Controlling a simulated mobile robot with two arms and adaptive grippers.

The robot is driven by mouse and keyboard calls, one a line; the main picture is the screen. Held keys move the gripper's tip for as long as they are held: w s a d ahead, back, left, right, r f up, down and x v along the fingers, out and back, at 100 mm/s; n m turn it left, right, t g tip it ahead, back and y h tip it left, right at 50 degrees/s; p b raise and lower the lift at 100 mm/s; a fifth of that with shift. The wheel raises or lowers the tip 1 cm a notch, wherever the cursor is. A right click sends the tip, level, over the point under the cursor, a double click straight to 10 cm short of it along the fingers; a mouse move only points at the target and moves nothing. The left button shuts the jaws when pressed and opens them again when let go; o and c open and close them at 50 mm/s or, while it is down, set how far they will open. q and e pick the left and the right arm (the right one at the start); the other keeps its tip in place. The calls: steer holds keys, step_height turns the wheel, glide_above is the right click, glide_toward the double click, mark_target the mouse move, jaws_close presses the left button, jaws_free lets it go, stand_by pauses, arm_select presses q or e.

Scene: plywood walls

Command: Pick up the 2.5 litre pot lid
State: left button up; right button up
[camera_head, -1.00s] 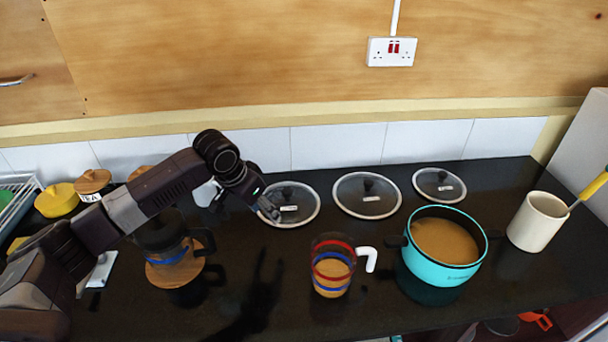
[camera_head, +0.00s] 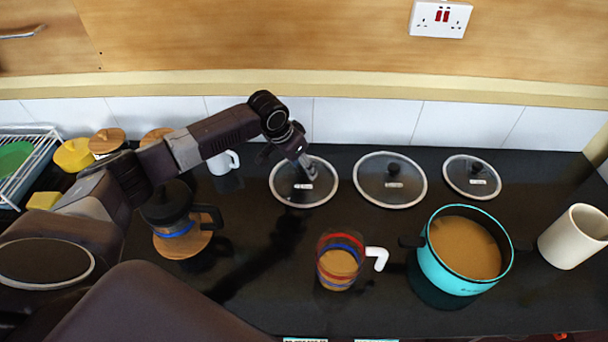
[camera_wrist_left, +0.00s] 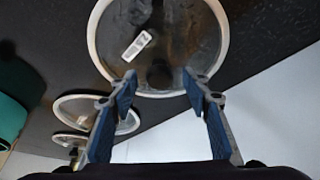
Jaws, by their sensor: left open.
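Three glass lids with pale rims, dark knobs and white labels lie in a row on the black counter: a left lid (camera_head: 281,190), a middle lid (camera_head: 371,191) and a smaller right lid (camera_head: 459,183). The label print is too small to read, so I cannot tell which is the 2.5 litre one. My left gripper (camera_head: 306,174) is open over the left lid and hides its knob in the head view. In the left wrist view, this lid (camera_wrist_left: 190,35) has its dark blurred knob between the open fingertips (camera_wrist_left: 159,78). I cannot tell the height gap. My right gripper is not in view.
A teal pot (camera_head: 440,272), a striped glass mug (camera_head: 338,262) and a cream cylinder (camera_head: 570,240) stand in front of the lids. A French press (camera_head: 168,205) and a white mug (camera_head: 222,162) are near my left arm. The tiled wall runs close behind.

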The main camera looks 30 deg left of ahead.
arm_select(q)
steer(key=shift+w+d+f, duration=0.1)
steer(key=shift+w+f, duration=0.15)
steer(key=shift+f, duration=0.4)
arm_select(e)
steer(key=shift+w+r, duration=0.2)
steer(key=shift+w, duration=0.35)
arm_select(q)
steer(key=shift+c, duration=0.4)
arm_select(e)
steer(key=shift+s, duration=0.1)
arm_select(q)
steer(key=c, duration=0.5)
jaws_close()
steer(key=shift+r, duration=0.1)
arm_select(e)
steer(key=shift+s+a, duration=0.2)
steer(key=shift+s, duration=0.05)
arm_select(q)
steer(key=shift+r, duration=0.1)
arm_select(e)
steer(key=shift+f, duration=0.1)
